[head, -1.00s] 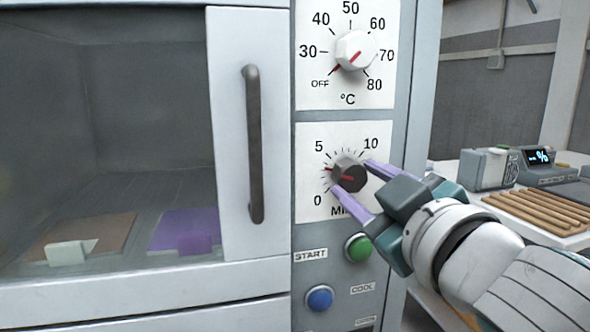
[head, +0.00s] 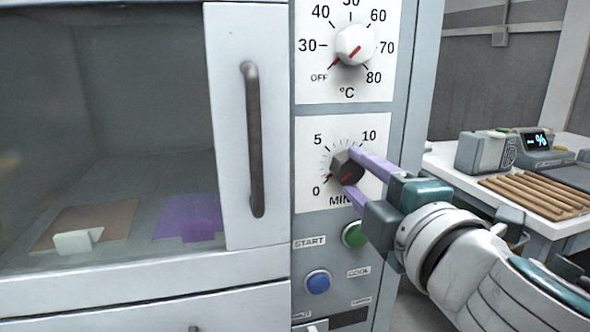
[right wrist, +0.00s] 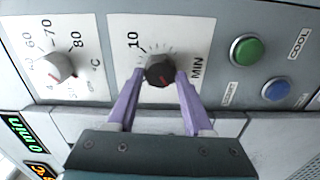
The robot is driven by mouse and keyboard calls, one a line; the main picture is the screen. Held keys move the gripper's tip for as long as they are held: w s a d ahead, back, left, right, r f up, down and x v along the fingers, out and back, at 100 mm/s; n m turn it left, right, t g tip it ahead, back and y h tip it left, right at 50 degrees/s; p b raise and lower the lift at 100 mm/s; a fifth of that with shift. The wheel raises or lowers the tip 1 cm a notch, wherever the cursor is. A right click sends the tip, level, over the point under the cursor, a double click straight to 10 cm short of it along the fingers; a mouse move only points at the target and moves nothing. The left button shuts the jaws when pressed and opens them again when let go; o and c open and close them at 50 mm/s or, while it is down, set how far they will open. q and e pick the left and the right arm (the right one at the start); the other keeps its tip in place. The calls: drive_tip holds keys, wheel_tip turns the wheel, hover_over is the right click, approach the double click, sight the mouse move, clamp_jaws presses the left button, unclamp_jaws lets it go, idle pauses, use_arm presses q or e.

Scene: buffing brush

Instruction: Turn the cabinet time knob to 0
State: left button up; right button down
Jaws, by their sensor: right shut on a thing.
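The time knob (head: 346,168) is a dark faceted knob with a red pointer line, on a white dial plate marked 0, 5, 10 and MIN. In the head view a red mark shows at its lower left, close to the 0. My right gripper (head: 356,170) has its purple fingers closed on the knob from the right. The right wrist view shows the knob (right wrist: 159,70) between the two fingertips (right wrist: 158,76), one on each side. The knob's far side is hidden there. My left gripper is not in view.
Above is the white temperature knob (head: 355,45), its red mark toward OFF. Below are a green button (head: 354,234), partly behind my gripper, and a blue button (head: 318,281). The cabinet door has a dark vertical handle (head: 254,140). A bench with wooden slats (head: 535,196) stands at right.

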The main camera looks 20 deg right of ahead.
drive_tip(key=shift+n, duration=0.9)
drive_tip(key=shift+c, duration=1.5)
unclamp_jaws()
